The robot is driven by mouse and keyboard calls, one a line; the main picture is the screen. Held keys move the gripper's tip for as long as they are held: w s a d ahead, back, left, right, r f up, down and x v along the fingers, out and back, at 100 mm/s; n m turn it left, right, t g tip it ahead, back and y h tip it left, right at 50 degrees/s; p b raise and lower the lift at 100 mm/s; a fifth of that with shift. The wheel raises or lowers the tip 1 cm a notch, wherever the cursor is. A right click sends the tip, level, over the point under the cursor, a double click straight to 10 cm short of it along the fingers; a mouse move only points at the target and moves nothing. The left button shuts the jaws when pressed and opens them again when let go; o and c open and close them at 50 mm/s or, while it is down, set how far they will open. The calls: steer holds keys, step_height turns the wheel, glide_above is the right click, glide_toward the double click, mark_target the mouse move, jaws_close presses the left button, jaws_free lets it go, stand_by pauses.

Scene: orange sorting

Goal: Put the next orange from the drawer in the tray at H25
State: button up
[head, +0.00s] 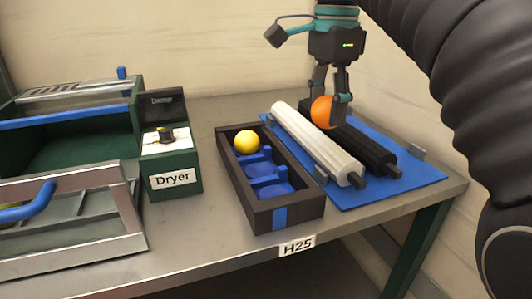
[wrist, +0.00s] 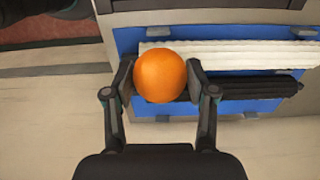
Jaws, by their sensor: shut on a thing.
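My gripper (head: 332,110) is shut on an orange (head: 322,112). In the head view it holds the orange over the white and black rollers, towards their far end. In the wrist view the orange (wrist: 160,75) sits between the two fingers of my gripper (wrist: 160,78). A dark tray (head: 289,211) stands on the table behind the H25 label (head: 298,246). A yellow fruit (head: 246,142) lies in its far compartment. The nearer blue compartments look empty. The drawer (head: 75,255) is at the left, with a blue handle; a bit of yellow shows in it, mostly hidden.
A white roller (head: 310,140) and a black roller (head: 372,153) lie on a blue mat (head: 412,178) right of the tray. A green box labelled Dryer (head: 172,178) with a dark knob stands left of the tray. The table's front edge is clear near the label.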

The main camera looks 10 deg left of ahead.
glide_above(260, 171)
step_height(260, 171, down, 7)
steer(key=shift+r+b, duration=0.1)
steer(key=shift+b, duration=0.3)
steer(key=shift+f+b, duration=0.45)
steer(key=shift+f, duration=1.6)
steer(key=shift+f, duration=0.15)
steer(key=o, duration=1.3)
step_height(260, 171, up, 8)
steer(key=p, duration=0.1)
steer(key=shift+p, duration=0.35)
steer(key=shift+d+f, duration=0.1)
